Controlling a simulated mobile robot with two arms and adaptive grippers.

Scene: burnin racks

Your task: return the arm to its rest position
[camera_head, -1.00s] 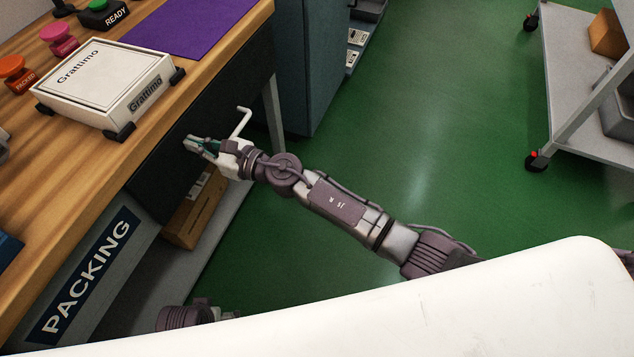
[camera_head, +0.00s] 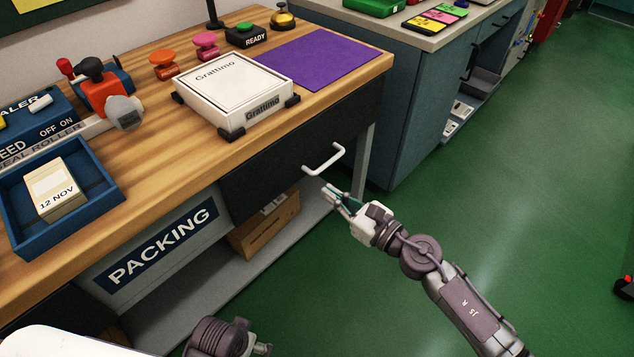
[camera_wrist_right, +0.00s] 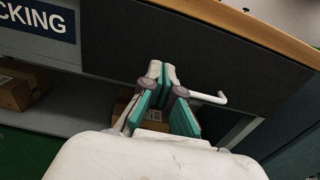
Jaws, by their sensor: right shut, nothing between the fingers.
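My right gripper (camera_head: 338,196) is shut and empty. It hangs in front of the packing bench, just below and in front of the white drawer handle (camera_head: 324,160), apart from it as far as I can see. In the right wrist view its closed fingers (camera_wrist_right: 167,72) point at the dark drawer front (camera_wrist_right: 195,50), with the handle (camera_wrist_right: 207,96) to their right. The right arm reaches in from the lower right of the head view. A part of my left arm shows at the bottom of the head view; its gripper fingers cannot be made out.
The wooden bench (camera_head: 150,165) carries a white Grattimo box (camera_head: 232,88), a purple mat (camera_head: 312,60), several buttons and a blue tray (camera_head: 110,200). A cardboard box (camera_head: 262,228) sits on the lower shelf.

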